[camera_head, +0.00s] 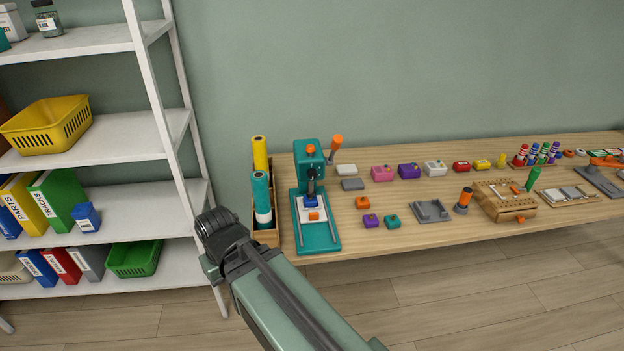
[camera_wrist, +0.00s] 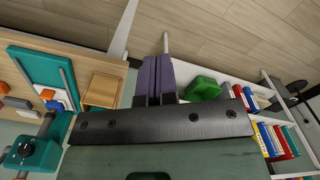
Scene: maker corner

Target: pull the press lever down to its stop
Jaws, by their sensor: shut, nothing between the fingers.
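The teal press (camera_head: 308,160) stands at the left end of the wooden workbench. Its lever (camera_head: 336,143), with an orange grip, sticks up at the right of the press head. A blue block and an orange piece (camera_head: 314,216) sit on the press base. In the wrist view the press head (camera_wrist: 38,155) shows at the lower left; I cannot make out the lever there. My gripper (camera_wrist: 158,62) has purple fingers, shut together and empty, apart from the press. In the head view my arm is left of and in front of the press, its fingers hidden.
A wooden tray (camera_head: 266,238) with yellow and teal rolls stands just left of the press. White shelves (camera_head: 100,145) with bins and binders rise at the left. Small coloured blocks (camera_head: 410,170) and other fixtures spread over the bench to the right. Floor lies in front.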

